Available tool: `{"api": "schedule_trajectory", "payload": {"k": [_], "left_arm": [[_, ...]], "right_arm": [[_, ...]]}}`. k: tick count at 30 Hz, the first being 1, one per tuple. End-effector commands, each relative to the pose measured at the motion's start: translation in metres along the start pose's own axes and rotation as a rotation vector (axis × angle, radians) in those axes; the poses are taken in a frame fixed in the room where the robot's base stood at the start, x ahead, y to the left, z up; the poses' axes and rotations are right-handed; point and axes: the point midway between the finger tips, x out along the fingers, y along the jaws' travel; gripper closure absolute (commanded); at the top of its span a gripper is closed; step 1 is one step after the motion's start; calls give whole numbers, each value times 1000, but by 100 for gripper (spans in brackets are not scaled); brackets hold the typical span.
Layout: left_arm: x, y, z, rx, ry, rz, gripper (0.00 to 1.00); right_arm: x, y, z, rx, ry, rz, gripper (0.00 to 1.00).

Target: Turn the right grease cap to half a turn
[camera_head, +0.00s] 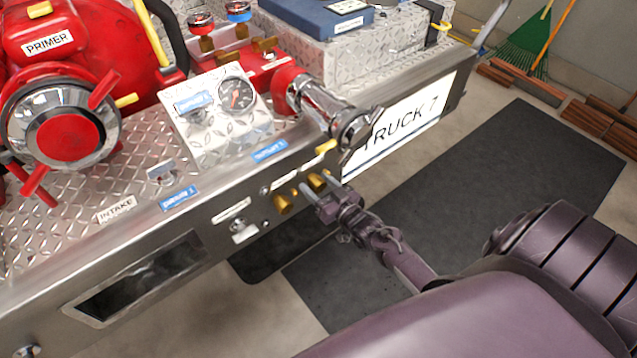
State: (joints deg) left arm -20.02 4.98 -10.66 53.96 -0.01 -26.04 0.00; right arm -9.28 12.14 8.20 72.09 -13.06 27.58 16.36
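Two brass grease caps sit on the front face of the steel bumper. The left grease cap (283,204) is clear of any gripper. The right grease cap (317,182) is just up and to the right of it. My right gripper (319,187) comes in from the lower right. Its two fingers are apart, with one on each side of the right cap. Whether they touch the cap cannot be told, and the cap is partly hidden by the fingers. My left gripper is out of view.
A gauge panel (217,115) stands on the tread plate (60,225). A small latch (243,232) is below the caps. Dark mat (500,170) covers the floor.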

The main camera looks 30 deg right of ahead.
Motion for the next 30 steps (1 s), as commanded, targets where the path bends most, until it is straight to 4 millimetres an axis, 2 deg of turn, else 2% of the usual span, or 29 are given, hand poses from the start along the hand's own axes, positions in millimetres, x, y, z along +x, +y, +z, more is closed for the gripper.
{"api": "schedule_trajectory", "payload": {"k": [8, 18, 21, 30], "left_arm": [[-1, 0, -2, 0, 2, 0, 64], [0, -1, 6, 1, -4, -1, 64], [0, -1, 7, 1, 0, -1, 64], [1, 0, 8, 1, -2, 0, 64]], "right_arm": [[-6, 0, 0, -1, 0, 0, 40], [-61, 0, 0, -1, -2, 1, 40], [-72, 0, 0, 0, 0, 0, 40], [-78, 0, 0, 0, 1, 0, 40]]}}
